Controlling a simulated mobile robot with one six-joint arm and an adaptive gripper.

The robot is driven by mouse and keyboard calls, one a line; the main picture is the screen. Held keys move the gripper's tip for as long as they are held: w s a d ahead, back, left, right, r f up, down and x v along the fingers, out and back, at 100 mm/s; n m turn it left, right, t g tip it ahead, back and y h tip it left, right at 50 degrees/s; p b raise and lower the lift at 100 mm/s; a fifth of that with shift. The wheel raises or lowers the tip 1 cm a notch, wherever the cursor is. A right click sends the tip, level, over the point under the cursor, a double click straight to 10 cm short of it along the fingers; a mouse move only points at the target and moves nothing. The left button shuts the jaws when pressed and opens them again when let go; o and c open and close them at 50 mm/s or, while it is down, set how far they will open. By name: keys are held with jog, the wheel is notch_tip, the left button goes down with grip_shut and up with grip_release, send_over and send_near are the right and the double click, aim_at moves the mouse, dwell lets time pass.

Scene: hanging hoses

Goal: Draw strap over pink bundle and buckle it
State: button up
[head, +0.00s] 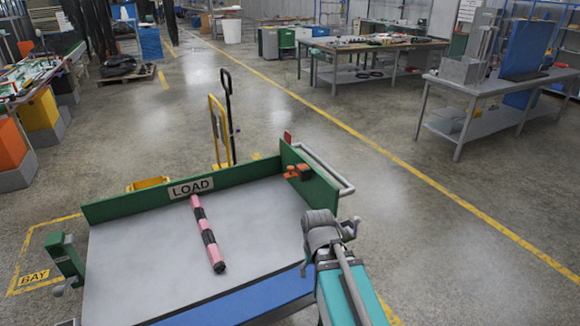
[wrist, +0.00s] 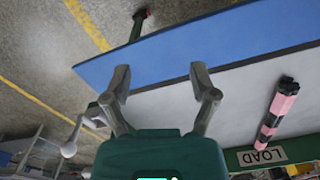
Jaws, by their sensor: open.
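The pink bundle (head: 208,233), a pink bar with black bands, lies on the grey bed of a cart (head: 140,262); it also shows at the right of the wrist view (wrist: 275,112). An orange buckle-like fitting (head: 297,172) sits on the inner side of the green right wall (head: 316,178). I cannot make out a strap for certain. My gripper (wrist: 160,73) is open in the wrist view, with nothing visible between its fingers. It is over the cart's right side, apart from the bundle.
A green back wall with a LOAD label (head: 191,188) borders the bed. A blue panel (head: 235,303) runs along the near edge. A green post (head: 67,261) stands at the left, a grey rail (head: 322,167) outside the right wall. Open floor lies to the right.

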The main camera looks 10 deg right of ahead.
aim_at(291, 167)
jog(key=w+r+m+p, duration=0.1)
jog(key=w+r+p, duration=0.6)
jog(key=w, duration=0.8)
jog(key=w+r+m+p, duration=0.2)
jog(key=w+r+p, duration=0.5)
jog(key=w, duration=0.7)
jog(key=w+r+m+p, duration=0.2)
jog(key=w+r+p, duration=0.5)
jog(key=w, duration=0.8)
jog(key=shift+w+d+r, duration=0.25)
jog(key=shift+w+d, duration=0.1)
jog(key=shift+f, duration=0.15)
notch_tip(291, 167, down, 13)
jog(key=b, duration=1.3)
jog(key=shift+f+b, duration=0.2)
jog(key=shift+b, duration=0.15)
grip_shut()
jog(key=shift+d, duration=0.15)
